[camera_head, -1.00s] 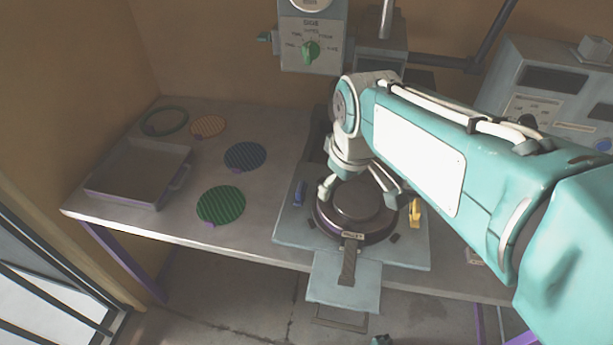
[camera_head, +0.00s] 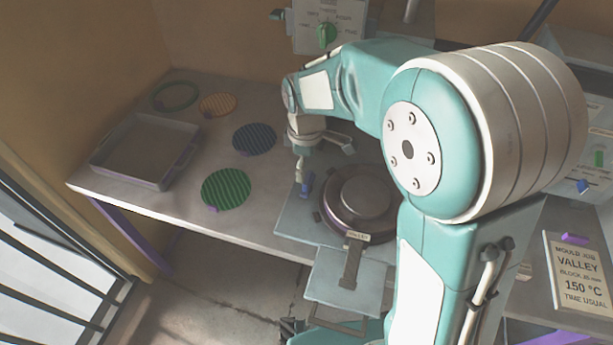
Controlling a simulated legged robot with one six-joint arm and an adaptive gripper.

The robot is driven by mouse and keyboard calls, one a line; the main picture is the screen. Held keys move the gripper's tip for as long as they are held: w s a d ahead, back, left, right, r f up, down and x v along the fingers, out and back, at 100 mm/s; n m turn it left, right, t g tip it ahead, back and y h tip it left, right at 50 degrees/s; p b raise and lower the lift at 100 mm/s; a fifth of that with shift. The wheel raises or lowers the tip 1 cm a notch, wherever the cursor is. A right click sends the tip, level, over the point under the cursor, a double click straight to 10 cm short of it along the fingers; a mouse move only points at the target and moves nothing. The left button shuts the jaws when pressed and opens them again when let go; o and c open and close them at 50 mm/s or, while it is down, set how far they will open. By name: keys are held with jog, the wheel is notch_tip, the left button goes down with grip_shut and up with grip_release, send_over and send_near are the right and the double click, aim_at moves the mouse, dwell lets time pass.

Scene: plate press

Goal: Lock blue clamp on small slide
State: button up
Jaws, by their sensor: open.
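The blue clamp (camera_head: 308,184) stands upright on the left side of the small slide (camera_head: 299,221), a pale blue plate at the table's front edge. A round dark mould (camera_head: 360,196) with a labelled handle (camera_head: 352,258) sits on the slide, to the right of the clamp. My gripper (camera_head: 302,176) is open and points down just behind and left of the blue clamp; one finger looks close to it, but I cannot tell if they touch. My arm hides the slide's right side, and the yellow clamp seen earlier is out of sight.
Green (camera_head: 226,189), blue (camera_head: 254,139) and orange (camera_head: 216,104) ribbed discs lie on the table left of the slide. A grey tray (camera_head: 144,183) is at far left, near a green ring (camera_head: 175,96). A control box with a green knob (camera_head: 326,33) hangs behind.

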aim_at(307, 177)
jog(key=f, duration=0.5)
jog(key=shift+d, duration=0.2)
jog(key=shift+c, duration=0.3)
jog(key=shift+a, duration=0.1)
jog(key=c, duration=1)
